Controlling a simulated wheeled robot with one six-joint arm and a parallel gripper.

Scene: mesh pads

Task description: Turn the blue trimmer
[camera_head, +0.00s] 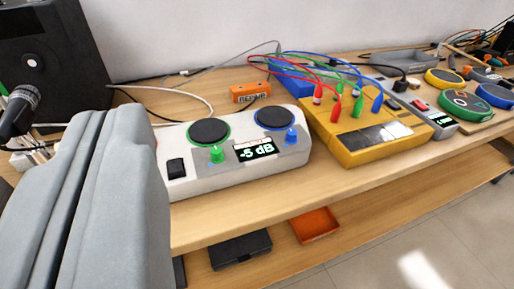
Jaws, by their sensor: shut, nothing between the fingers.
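The blue trimmer (291,135) is a small blue knob on the front right of a white and grey box (185,189), below a dark round pad with a blue rim (274,118). A green trimmer (216,154) sits to its left, below a dark pad with a green rim (209,131). Between the two trimmers a display (254,150) reads "-5 dB". My gripper (115,135) is large and grey at the left of the picture. It is shut and empty, nearer the camera than the box and apart from the blue trimmer.
A yellow device (345,152) with coloured cables stands right of the box. A microphone (20,108) and a black speaker (40,62) are at the left. An orange block (250,93) lies behind the box. The wooden table's front strip (225,222) is clear.

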